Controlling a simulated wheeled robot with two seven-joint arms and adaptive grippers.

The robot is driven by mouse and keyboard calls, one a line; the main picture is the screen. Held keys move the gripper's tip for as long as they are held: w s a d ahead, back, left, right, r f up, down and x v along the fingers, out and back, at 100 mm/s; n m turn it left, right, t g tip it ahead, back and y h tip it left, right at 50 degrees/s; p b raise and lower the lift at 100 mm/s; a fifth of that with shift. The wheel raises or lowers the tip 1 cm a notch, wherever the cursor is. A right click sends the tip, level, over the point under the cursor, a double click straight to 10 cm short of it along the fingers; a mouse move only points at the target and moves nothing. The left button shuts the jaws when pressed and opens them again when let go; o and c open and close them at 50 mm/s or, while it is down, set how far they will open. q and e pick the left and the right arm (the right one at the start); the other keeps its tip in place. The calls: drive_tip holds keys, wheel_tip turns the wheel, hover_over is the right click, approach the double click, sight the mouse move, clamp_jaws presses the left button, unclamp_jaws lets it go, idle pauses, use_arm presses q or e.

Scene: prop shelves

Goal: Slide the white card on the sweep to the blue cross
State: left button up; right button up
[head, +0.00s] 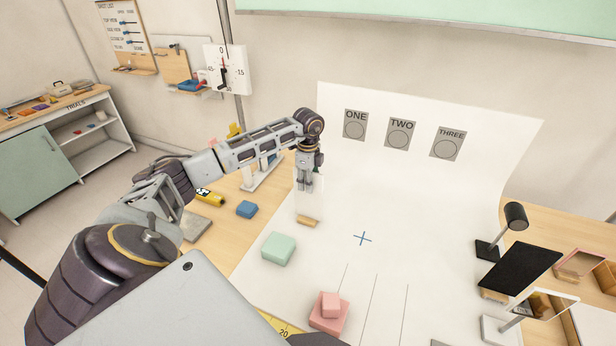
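The white card (308,205) stands upright in a small wooden foot (307,221) on the left part of the white sweep (400,200). It is hard to tell from the white behind it. The blue cross (362,238) is marked on the sweep to the right of the card and a little nearer to me. My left gripper (307,187) points down at the upper part of the card and hides some of it. I cannot tell whether its fingers touch the card or how far apart they are. My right gripper is not in view.
A green block (278,249) and stacked pink blocks (329,313) stand on the sweep's near part. A black panel (519,267) and lamp (515,216) stand at the right. The sweep around the cross is clear.

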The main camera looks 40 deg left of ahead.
use_arm(q)
drive_tip(key=shift+c, duration=0.2)
clamp_jaws()
drive_tip(key=shift+r, duration=0.2)
idle(0.5)
idle(0.4)
